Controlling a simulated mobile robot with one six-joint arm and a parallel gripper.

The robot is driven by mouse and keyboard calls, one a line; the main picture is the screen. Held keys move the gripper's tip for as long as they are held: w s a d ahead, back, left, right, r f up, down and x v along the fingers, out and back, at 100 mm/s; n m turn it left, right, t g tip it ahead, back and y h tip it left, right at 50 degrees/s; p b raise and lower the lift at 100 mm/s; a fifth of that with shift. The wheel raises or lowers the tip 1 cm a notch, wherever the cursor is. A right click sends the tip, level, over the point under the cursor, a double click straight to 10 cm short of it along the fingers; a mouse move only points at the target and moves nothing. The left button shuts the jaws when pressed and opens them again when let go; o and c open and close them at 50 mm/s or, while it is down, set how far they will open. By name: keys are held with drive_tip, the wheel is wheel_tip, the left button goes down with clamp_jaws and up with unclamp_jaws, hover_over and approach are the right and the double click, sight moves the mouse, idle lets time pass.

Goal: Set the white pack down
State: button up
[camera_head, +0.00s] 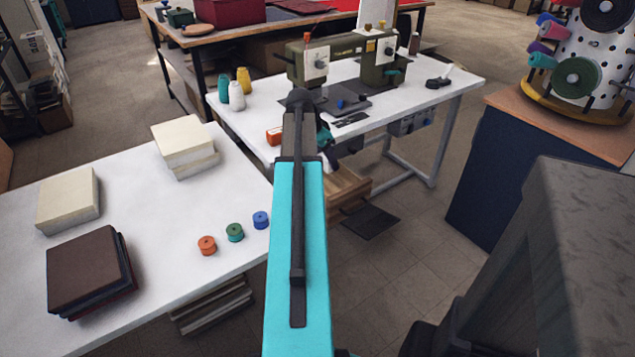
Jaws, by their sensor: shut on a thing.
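My arm rises through the middle of the view, and its far end bends down behind the upper link. My gripper and whatever it holds are hidden behind the arm, so I cannot see the jaws. No white pack shows in a gripper. On the white table (150,245) at left, a cream-white block-shaped stack (182,137) lies near the back edge, its upper part slightly offset from the lower. Another cream-white stack (68,200) lies at the left. I cannot tell whether either is the white pack.
A dark brown stack (88,270) lies at the front of the left table. Orange (207,245), green (235,232) and blue (261,220) spools stand near its right edge. A sewing table (440,85) carries a green machine (340,57). A dark blue cabinet (490,165) stands right.

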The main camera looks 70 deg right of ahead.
drive_tip(key=shift+f, duration=3.15)
drive_tip(key=shift+f, duration=1.85)
drive_tip(key=shift+f, duration=0.15)
drive_tip(key=o, duration=1.2)
drive_tip(key=shift+c, duration=0.2)
drive_tip(key=v, duration=1.2)
drive_tip(key=shift+s, duration=0.15)
